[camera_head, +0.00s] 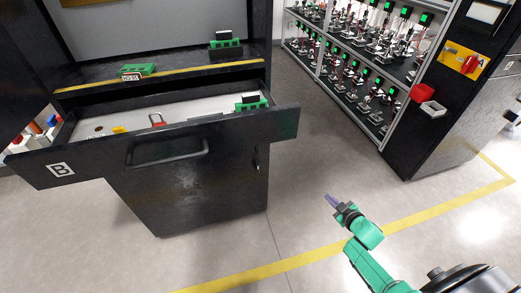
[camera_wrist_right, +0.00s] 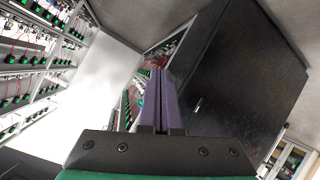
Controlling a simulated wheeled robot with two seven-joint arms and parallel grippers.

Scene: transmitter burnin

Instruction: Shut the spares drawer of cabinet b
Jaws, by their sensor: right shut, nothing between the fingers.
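The spares drawer (camera_head: 220,122) of cabinet B is pulled open, with its black front standing out from the black cabinet (camera_head: 190,190). A white B label (camera_head: 60,170) is on the left of the drawer front. Inside lie a green module (camera_head: 252,103), a red item (camera_head: 157,120) and a yellow item (camera_head: 119,130). My right gripper (camera_head: 332,201) is to the right of the drawer, apart from it, over the floor. Its purple fingers (camera_wrist_right: 159,100) are together and empty in the right wrist view. My left gripper is out of view.
More green modules (camera_head: 136,70) sit on the cabinet shelf above the drawer. A rack of green-lit devices (camera_head: 360,60) stands at the back right beside another black cabinet (camera_head: 440,100) with red and white bins. The floor between is clear, marked with yellow tape.

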